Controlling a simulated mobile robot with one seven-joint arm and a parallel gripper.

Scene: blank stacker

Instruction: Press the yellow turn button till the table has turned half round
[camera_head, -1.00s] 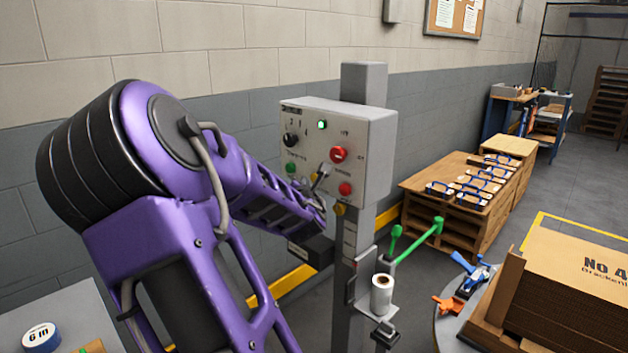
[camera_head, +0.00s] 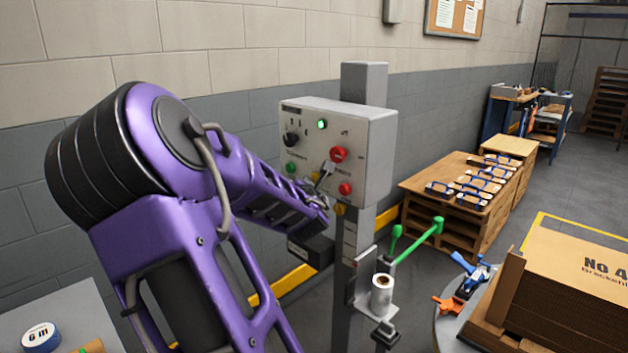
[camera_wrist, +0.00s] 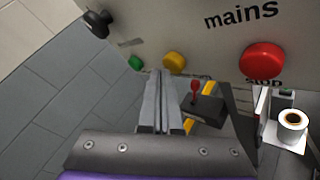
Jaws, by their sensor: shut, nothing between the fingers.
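The yellow turn button (camera_wrist: 174,62) is on the grey control panel (camera_head: 370,150), between a green button (camera_wrist: 135,62) and a red stop button (camera_wrist: 262,62). My gripper (camera_wrist: 158,74) is shut and empty, its fingers pointing at the panel. In the wrist view the fingertips are just left of the yellow button and close to it; I cannot tell whether they touch. In the head view my arm partly covers the panel's lower edge. The round table (camera_head: 447,318) at the lower right bears a stack of brown cardboard (camera_head: 575,285).
The panel also has a black knob (camera_head: 290,140), a lit green lamp (camera_head: 322,125) and an upper red button (camera_head: 339,154). Below it, a white roll (camera_head: 382,295) and a green-handled bar (camera_head: 420,240) stick out from the post.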

